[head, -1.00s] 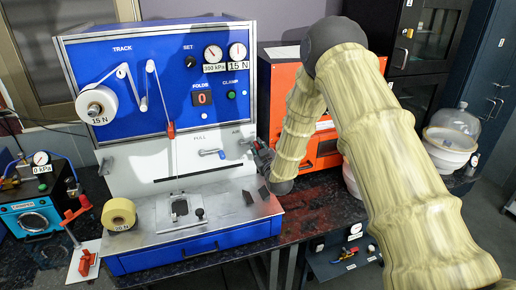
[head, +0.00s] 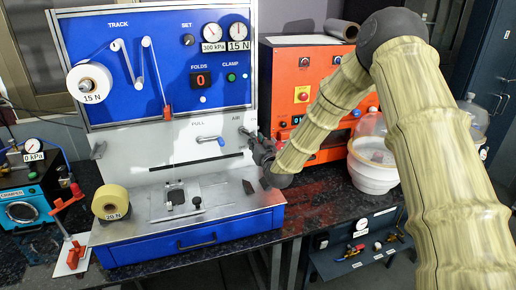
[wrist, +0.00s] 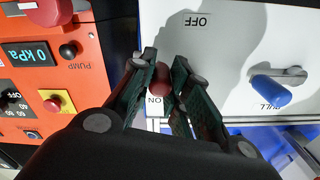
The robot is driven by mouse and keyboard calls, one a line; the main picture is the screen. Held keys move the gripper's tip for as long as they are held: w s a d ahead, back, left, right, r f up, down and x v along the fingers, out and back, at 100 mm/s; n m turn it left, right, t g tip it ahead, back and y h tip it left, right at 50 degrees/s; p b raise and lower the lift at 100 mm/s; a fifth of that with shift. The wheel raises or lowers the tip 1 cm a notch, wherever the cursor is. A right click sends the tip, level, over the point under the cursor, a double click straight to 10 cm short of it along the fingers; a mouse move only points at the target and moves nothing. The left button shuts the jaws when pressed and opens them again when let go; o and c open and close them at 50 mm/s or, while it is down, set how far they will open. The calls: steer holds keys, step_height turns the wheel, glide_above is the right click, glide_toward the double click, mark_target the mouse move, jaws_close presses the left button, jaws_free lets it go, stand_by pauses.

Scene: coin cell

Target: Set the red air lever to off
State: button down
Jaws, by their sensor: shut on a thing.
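The red air lever (wrist: 161,82) shows in the wrist view between my fingers, its tip beside the ON label (wrist: 155,99). The OFF label (wrist: 196,20) is apart from it, further up on the white panel. My gripper (wrist: 165,62) is shut on the lever, one dark green finger on each side. The lever's base is hidden by the fingers. In the head view my gripper (head: 252,138) is at the right edge of the white panel, by the AIR label (head: 237,134); the lever cannot be made out there.
A blue PULL handle (head: 211,140) is left of my gripper. The orange pump unit (head: 285,70) stands close on the right. A yellow tape roll (head: 110,203) and a small clamp fixture (head: 175,195) are on the front ledge. A white bowl with a glass dome (head: 372,175) is further right.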

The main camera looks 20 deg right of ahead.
steer(key=f+m+b, duration=0.1)
steer(key=m+b, duration=0.1)
steer(key=a+m+b, duration=0.1)
steer(key=m+b, duration=0.1)
steer(key=b, duration=0.1)
steer(key=a+f+m+b, duration=0.1)
steer(key=m+b, duration=0.1)
steer(key=shift+s+f+m, duration=0.1)
steer(key=shift+f+m, duration=0.2)
steer(key=shift+f, duration=0.05)
steer(key=a+m+b, duration=0.1)
steer(key=m+b, duration=0.2)
steer(key=shift+a, duration=0.15)
steer(key=shift+a+m+b, duration=0.4)
steer(key=shift+m+b, duration=0.4)
steer(key=shift+b, duration=0.15)
steer(key=shift+r, duration=0.1)
steer(key=c, duration=1.3)
jaws_free()
steer(key=shift+r, duration=0.1)
